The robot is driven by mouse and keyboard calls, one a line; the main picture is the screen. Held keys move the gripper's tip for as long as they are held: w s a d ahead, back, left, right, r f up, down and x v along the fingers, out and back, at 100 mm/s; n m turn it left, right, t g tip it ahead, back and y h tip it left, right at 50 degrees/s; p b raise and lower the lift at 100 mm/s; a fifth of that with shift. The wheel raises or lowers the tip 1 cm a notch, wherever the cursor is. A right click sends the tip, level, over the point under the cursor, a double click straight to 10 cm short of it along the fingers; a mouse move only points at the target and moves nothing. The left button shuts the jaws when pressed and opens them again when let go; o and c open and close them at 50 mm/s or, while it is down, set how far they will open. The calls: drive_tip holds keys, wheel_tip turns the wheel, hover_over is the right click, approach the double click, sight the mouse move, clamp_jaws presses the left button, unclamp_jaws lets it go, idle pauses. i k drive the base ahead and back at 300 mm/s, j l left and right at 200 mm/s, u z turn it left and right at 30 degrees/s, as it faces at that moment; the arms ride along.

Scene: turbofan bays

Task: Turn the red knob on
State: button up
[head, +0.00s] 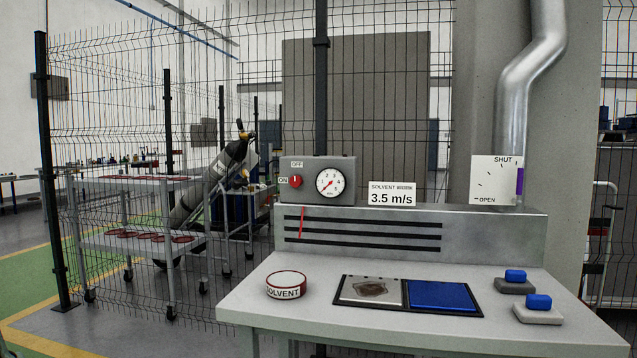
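The red knob (295,182) is small and sits on the left of a grey control box (345,193) at the back left of the workbench. An OFF label (297,164) is above the knob and an ON label (283,180) is to its left. A small pale mark on the knob seems to point up toward OFF, but it is too small to be sure. A round dial gauge (330,182) is beside the knob, its red needle pointing to the lower left. My gripper is not in view.
The bench (290,323) carries a round SOLVENT tin (287,286), a black-framed tray (406,296) and blue-topped blocks (538,302). A slotted metal back panel (490,235) stands below the box. A 3.5 m/s sign (392,196) and a SHUT/OPEN plate (494,184) are right. Wire fencing is behind.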

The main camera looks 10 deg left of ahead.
sight(296, 181)
drive_tip(key=u, duration=0.95)
drive_tip(key=i+l+u, duration=0.2)
drive_tip(key=u, duration=0.15)
drive_tip(key=i+l+u, duration=0.35)
drive_tip(key=i+l, duration=0.65)
drive_tip(key=l, duration=0.1)
